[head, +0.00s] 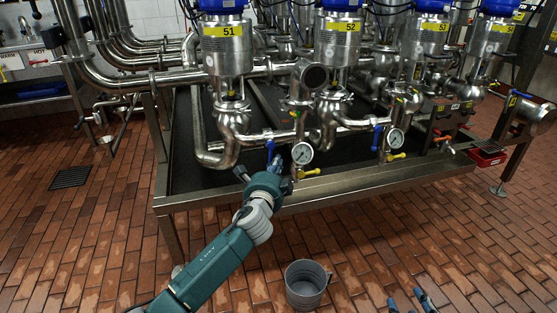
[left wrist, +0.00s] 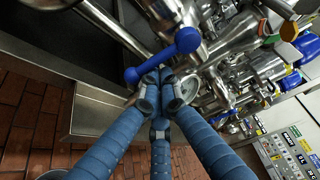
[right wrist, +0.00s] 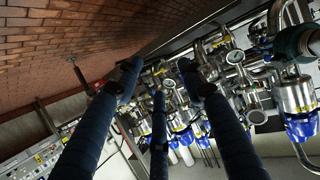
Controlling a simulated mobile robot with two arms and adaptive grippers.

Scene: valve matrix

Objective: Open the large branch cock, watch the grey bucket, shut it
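A blue bar handle with a ball at each end (left wrist: 187,40) shows close up in the left wrist view, in front of steel pipework. My left gripper (head: 268,174) is at this handle, by the front edge of the frame. The grey bucket (head: 306,284) stands upright on the floor below, right of my left forearm. My right gripper (head: 415,300) shows at the bottom edge; in the right wrist view its fingers (right wrist: 158,85) are spread and empty.
Numbered valves (head: 229,31) and pipes fill the steel frame (head: 350,187). Pressure gauges (head: 302,153), yellow handles (head: 396,157) and a blue lever (head: 376,137) line its front. A red box (head: 487,155) is at right. The brick floor (head: 100,215) is open at left.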

